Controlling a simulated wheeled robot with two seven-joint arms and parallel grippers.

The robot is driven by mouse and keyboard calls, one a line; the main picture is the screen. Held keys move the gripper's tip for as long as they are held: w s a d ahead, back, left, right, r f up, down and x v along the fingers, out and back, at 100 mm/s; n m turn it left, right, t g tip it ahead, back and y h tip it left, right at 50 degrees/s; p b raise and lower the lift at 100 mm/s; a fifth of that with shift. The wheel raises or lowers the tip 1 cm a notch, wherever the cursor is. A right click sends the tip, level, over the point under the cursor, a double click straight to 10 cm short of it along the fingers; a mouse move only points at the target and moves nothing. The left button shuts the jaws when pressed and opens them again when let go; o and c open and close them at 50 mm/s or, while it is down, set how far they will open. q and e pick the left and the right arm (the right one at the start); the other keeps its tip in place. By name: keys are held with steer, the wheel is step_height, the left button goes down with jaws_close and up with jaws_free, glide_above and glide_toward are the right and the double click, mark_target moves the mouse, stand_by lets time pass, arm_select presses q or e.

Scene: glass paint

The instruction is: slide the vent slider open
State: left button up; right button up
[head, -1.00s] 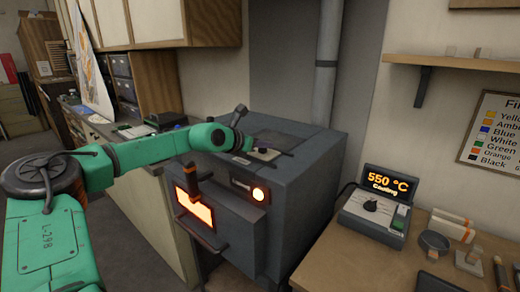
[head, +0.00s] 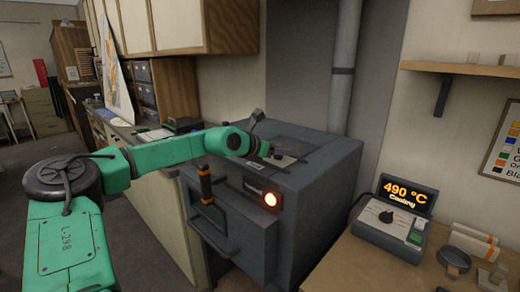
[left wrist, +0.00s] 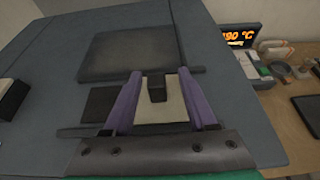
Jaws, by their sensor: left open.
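The vent slider is a pale plate with a dark upright knob (left wrist: 157,88) on the kiln's top, seen in the left wrist view. My left gripper (left wrist: 168,98) is open, its two purple fingers on either side of the knob, with gaps between. A dark square (left wrist: 98,104), which looks like the vent hole, shows uncovered just left of the plate. In the head view the left gripper (head: 276,157) is over the top of the grey kiln (head: 310,181), and the slider there is small and partly hidden. My right gripper is not in view.
A dark flat panel (left wrist: 128,53) lies beyond the slider on the kiln top. The kiln front has a handle (head: 205,184) and a lit round lamp (head: 270,199). A controller (head: 392,218) reading 490 °C stands on the wooden bench at right.

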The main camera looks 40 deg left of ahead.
arm_select(q)
steer(key=shift+b+v, duration=0.5)
steer(key=shift+v, duration=0.55)
steer(key=b+v, duration=0.3)
steer(key=v, duration=0.1)
steer(key=b+v, duration=0.2)
steer(key=v, duration=0.1)
steer(key=shift+s+d+f+b, duration=0.1)
steer(key=shift+s+f+b, duration=0.05)
steer(key=shift+f+b, duration=0.2)
steer(key=v, duration=0.2)
steer(key=b+v, duration=0.1)
steer(key=v, duration=0.1)
steer(key=shift+s+d+r, duration=0.1)
steer(key=shift+s+r, duration=0.05)
steer(key=shift+r, duration=0.25)
